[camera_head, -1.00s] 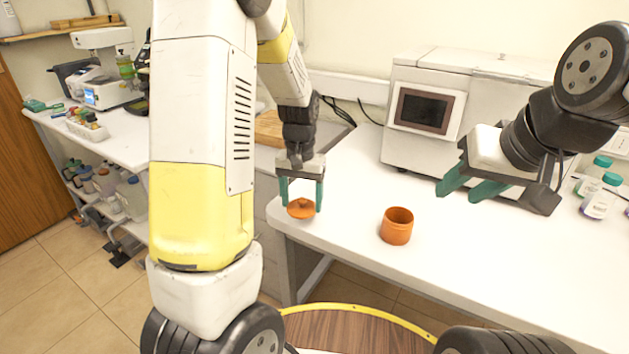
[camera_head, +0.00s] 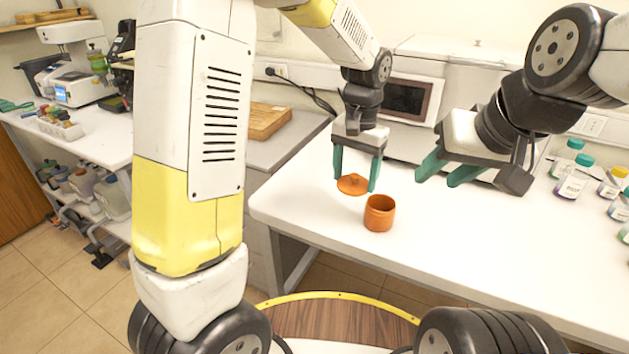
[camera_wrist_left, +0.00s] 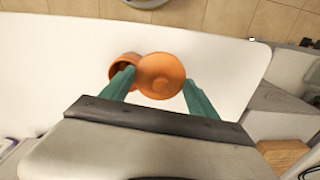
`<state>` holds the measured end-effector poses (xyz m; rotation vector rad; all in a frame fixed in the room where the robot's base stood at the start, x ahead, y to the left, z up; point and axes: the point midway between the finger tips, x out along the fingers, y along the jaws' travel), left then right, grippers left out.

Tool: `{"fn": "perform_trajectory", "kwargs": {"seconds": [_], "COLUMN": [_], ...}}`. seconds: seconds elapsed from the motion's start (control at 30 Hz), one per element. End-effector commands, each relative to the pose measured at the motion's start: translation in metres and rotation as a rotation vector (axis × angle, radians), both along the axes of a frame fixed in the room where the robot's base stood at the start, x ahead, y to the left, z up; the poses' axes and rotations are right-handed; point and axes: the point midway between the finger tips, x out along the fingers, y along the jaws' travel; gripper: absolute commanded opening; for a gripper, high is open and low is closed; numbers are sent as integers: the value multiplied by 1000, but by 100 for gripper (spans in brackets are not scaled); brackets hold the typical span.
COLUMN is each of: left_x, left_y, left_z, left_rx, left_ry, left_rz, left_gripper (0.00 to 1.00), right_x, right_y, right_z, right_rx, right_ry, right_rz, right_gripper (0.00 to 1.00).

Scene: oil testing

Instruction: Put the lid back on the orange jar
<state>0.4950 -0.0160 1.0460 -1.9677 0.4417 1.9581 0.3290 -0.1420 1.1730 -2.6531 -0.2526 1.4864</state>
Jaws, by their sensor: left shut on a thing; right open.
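The orange jar (camera_head: 379,214) stands upright and open on the white table in the head view. It also shows in the left wrist view (camera_wrist_left: 122,70), partly covered by the lid and a finger. My left gripper (camera_head: 356,184) is shut on the orange lid (camera_head: 352,185), which has a small knob. The lid is above the table, just behind and left of the jar in the head view. In the left wrist view the lid (camera_wrist_left: 161,76) sits between the green fingers and overlaps the jar's edge. My right gripper (camera_head: 447,176) is open and empty, right of the jar.
The white table (camera_head: 440,250) is clear in front and to the right of the jar. A white machine with a dark screen (camera_head: 408,98) stands behind. Several bottles (camera_head: 574,176) stand at the right. A wooden board (camera_head: 262,120) lies on a side counter at the left.

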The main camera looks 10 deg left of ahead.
Motion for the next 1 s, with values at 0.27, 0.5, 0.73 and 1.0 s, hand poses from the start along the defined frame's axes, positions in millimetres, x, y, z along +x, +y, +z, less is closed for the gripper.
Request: {"fn": "perform_trajectory", "kwargs": {"seconds": [0.27,0.5,0.73,1.0], "left_x": [4,4,3,4], "left_y": [-65,-71,-71,-70], "left_z": [22,15,-8,-31], "left_rx": [-10,-11,-10,-11], "left_ry": [8,11,11,11], "left_rz": [-122,-133,-133,-132], "left_gripper": [32,32,32,32], "right_x": [0,0,0,0], "right_y": [0,0,0,0], "right_z": [0,0,0,0], "right_rx": [0,0,0,0], "right_ry": [0,0,0,0], "right_rz": [0,0,0,0], "right_gripper": [41,41,41,41]}}
